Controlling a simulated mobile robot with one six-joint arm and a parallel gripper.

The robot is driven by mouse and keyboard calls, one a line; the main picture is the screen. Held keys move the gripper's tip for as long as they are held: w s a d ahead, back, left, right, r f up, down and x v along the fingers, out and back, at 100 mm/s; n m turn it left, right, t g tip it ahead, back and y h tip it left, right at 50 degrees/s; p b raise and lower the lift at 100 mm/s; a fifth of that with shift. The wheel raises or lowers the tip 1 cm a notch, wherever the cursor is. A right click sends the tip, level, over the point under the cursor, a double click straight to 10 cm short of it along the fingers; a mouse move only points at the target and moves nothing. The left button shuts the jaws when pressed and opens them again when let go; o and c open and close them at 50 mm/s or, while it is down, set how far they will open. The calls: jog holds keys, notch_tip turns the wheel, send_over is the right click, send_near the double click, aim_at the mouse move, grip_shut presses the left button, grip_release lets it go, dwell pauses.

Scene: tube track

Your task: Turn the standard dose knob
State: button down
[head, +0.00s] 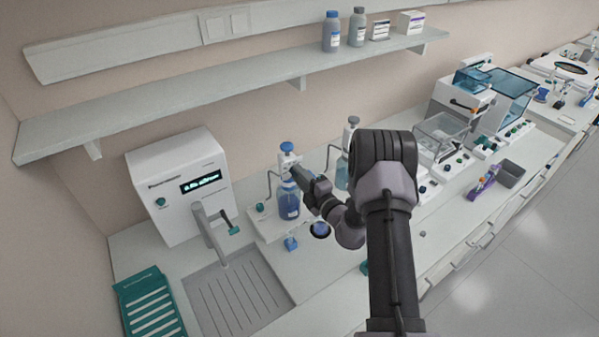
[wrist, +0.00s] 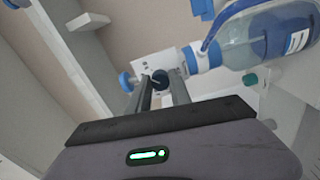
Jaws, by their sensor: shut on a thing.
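A white bottle-top dispenser head (head: 288,162) with a blue cap (head: 287,147) sits over a bottle of blue liquid (head: 289,202). In the wrist view the dispenser body (wrist: 153,68) shows past my fingers, with the tilted bottle (wrist: 268,42) at upper right. My gripper (wrist: 160,86) is shut on a small dark blue knob (wrist: 160,77) on the dispenser body. The fingers partly cover this knob. Another blue knob (wrist: 127,82) shows just left of the fingers. In the head view my gripper (head: 297,173) reaches the dispenser from the right, and the knob is hidden.
A second dispenser bottle with a grey cap (head: 353,120) stands close to the right, partly behind my arm. A white water unit (head: 181,186) and a sink (head: 235,297) are at left. A shelf (head: 222,79) runs above.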

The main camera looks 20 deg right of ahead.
jog(key=shift+m+p, duration=0.55)
jog(key=shift+m, duration=1.45)
jog(key=c, duration=1.2)
grip_release()
jog(key=s+d, duration=0.1)
jog(key=s, duration=0.4)
jog(key=s+d+b, duration=0.1)
jog(key=s, duration=0.5)
jog(key=s+d, duration=0.1)
jog(key=s, duration=0.5)
jog(key=shift+s+d, duration=0.1)
jog(key=shift+d, duration=0.05)
jog(key=shift+b, duration=0.3)
